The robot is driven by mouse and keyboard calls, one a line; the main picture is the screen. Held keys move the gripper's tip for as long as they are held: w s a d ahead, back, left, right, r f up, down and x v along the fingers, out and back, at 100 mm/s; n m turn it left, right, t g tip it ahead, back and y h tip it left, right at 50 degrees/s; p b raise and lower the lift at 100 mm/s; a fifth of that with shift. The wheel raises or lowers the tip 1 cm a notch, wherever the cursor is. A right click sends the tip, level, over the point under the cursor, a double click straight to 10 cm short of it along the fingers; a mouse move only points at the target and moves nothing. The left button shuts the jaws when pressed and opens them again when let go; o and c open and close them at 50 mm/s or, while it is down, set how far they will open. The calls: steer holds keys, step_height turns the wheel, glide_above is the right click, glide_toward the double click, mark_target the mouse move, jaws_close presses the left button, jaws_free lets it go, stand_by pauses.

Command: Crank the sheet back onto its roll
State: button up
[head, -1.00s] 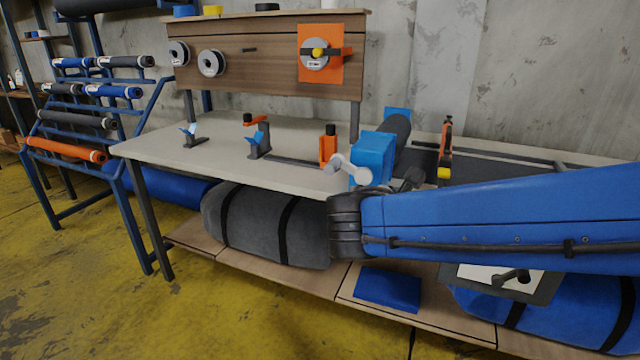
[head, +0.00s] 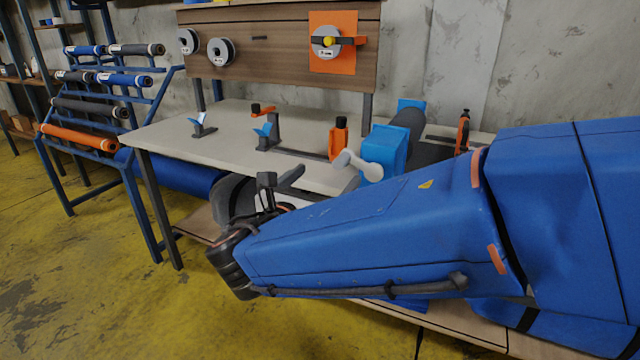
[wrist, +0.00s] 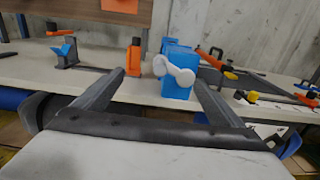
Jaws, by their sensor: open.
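The dark roll (head: 405,130) sits in a blue stand (head: 382,151) on the workbench. A light grey crank handle (head: 358,166) is on the stand's near side; it also shows in the wrist view (wrist: 172,72). The sheet itself is mostly hidden behind my arm in the head view. My gripper (head: 282,182) is in front of the bench edge, left of the crank. In the wrist view its two fingers (wrist: 158,88) are spread apart, with the crank beyond and between them, not touched. Nothing is between the fingers.
The workbench (head: 225,145) carries an orange bottle-like item (head: 338,138), small blue-topped stands (head: 202,126) and an orange-handled clamp (head: 463,130). A rack of rolls (head: 78,137) stands at left. Yellow floor in front is free.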

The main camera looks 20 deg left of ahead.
mark_target(337, 166)
steer(key=shift+w+d, duration=0.2)
steer(key=shift+w, duration=2.15)
steer(key=shift+w+d, duration=0.2)
steer(key=shift+w, duration=2.15)
steer(key=c, duration=1.9)
steer(key=shift+c, duration=0.2)
